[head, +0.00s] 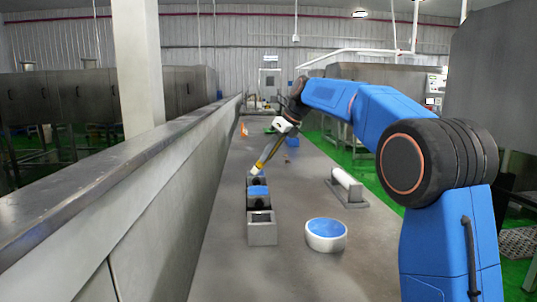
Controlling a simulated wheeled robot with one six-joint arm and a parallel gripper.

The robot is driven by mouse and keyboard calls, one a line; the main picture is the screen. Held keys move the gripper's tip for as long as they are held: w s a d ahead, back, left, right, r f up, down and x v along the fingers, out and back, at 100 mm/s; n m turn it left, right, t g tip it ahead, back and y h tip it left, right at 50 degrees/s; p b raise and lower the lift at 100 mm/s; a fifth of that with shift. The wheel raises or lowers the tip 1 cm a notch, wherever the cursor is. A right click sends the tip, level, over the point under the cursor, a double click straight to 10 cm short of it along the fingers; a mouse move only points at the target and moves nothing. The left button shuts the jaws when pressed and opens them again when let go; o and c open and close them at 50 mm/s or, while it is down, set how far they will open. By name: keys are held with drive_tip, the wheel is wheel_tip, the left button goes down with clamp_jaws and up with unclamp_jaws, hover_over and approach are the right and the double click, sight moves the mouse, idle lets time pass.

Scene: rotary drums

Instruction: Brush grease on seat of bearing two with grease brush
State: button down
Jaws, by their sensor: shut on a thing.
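My gripper (276,143) is above the middle of the long grey bench, shut on the grease brush (266,156). The brush has a yellow handle and slants down to the left. Its pale head (254,170) is just over the far end of a row of bearing blocks; I cannot tell whether it touches. The near grey block (262,233) has a dark opening on top. Behind it are a blue-topped part (258,191) and a dark recess (258,181). Which one is bearing two is not clear. A white round tub with a blue top (326,235) stands to the right.
A pale cylinder on a grey base (346,187) lies right of the blocks. Small orange (243,129), green (270,131) and blue (292,142) things are farther back. A long metal wall (130,215) runs along the left.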

drive_tip(key=shift+f, duration=0.1)
drive_tip(key=shift+r, duration=3.05)
drive_tip(key=shift+r, duration=1.5)
drive_tip(key=shift+a+f, duration=0.2)
drive_tip(key=shift+f, duration=1.7)
drive_tip(key=shift+a+f, duration=0.15)
drive_tip(key=shift+f, duration=1.7)
drive_tip(key=shift+f, duration=0.65)
